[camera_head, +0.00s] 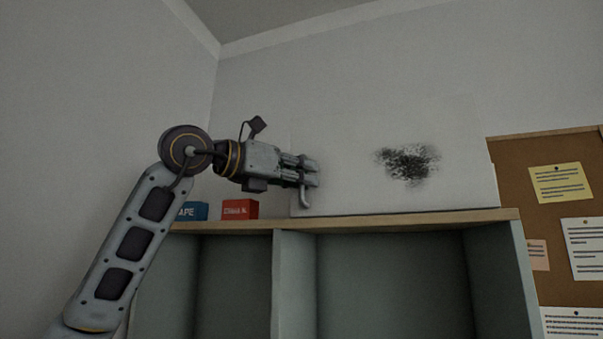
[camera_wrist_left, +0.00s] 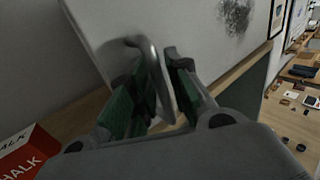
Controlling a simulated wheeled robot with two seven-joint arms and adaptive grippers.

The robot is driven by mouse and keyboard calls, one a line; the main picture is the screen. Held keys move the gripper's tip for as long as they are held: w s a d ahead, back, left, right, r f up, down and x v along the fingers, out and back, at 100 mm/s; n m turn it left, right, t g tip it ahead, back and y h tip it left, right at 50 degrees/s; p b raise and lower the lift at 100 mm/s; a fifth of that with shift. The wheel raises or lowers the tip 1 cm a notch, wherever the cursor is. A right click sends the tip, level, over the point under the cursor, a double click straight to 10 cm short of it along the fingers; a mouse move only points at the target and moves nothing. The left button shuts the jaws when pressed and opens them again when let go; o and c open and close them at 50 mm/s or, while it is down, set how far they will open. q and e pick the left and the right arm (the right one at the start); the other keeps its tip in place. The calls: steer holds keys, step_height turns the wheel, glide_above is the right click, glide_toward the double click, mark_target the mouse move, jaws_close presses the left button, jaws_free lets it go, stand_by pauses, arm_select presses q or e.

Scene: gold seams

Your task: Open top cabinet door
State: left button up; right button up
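A pale grey cabinet door (camera_head: 345,180), with a dark smudge on it, stands above the wooden top; it also fills the upper part of the left wrist view (camera_wrist_left: 120,22). Its curved metal handle (camera_head: 306,198) is near its lower left edge. My left gripper (camera_head: 308,173) reaches it from the left. The door looks flat and closed. My right gripper is in neither view.
A blue box (camera_head: 194,211) and a red chalk box (camera_head: 240,209) sit on the wooden top (camera_head: 400,220), left of the door and below my left wrist. Open grey-green compartments lie underneath. A cork board (camera_head: 510,165) with notes hangs at right.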

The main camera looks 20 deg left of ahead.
arm_select(q)
steer(key=shift+c, duration=0.3)
jaws_close()
steer(key=shift+s, duration=0.15)
